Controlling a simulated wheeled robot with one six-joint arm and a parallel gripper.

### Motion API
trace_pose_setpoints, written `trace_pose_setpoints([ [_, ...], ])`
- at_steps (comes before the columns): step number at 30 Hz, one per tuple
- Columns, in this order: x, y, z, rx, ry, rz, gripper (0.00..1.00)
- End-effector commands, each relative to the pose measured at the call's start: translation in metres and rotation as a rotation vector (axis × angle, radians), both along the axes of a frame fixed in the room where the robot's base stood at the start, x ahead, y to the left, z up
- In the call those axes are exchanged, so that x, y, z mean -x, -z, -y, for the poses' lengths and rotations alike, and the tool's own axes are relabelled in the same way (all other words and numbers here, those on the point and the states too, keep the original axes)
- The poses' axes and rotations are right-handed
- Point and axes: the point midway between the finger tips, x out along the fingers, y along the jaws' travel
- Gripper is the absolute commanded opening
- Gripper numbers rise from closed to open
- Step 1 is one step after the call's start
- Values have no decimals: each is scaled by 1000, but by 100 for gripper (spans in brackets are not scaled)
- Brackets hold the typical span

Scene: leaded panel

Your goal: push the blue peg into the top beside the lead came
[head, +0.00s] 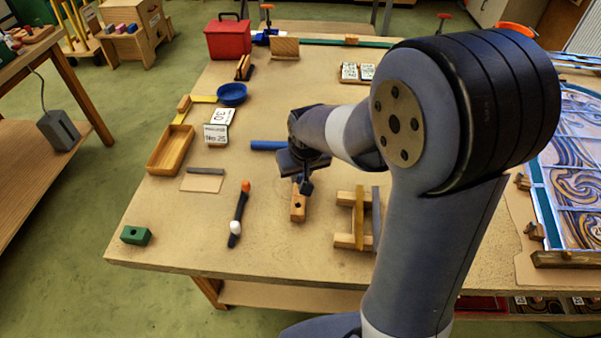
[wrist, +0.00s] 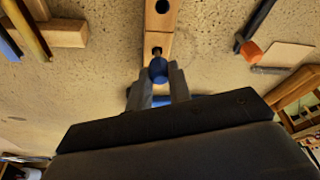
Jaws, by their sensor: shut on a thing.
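My gripper (wrist: 159,88) points down over the table and is shut on a small blue peg (wrist: 158,70); in the head view my gripper (head: 304,187) is at the far end of a wooden block. The peg's rounded blue end shows between the fingers, close to a dark hole in that wooden block (head: 298,205). I cannot tell whether the peg's tip touches the block or is inside the hole. The block's other hole is open, and the block also shows in the wrist view (wrist: 158,24). A grey bar (head: 376,210), perhaps the lead came, lies beside a wooden rack.
The wooden rack (head: 350,240) stands right of the block. A blue rod (head: 268,145) lies behind. The leaded panel (head: 580,190) is at far right. The front left tabletop has free room.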

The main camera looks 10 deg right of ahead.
Motion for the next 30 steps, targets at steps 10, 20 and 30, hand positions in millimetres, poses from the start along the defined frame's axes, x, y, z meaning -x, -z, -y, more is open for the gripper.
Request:
trace_pose_setpoints([
  [10,0,-16,0,0,0,1,0],
  [20,0,-29,0,0,0,0,0],
  [30,0,-30,0,0,0,0,17],
])
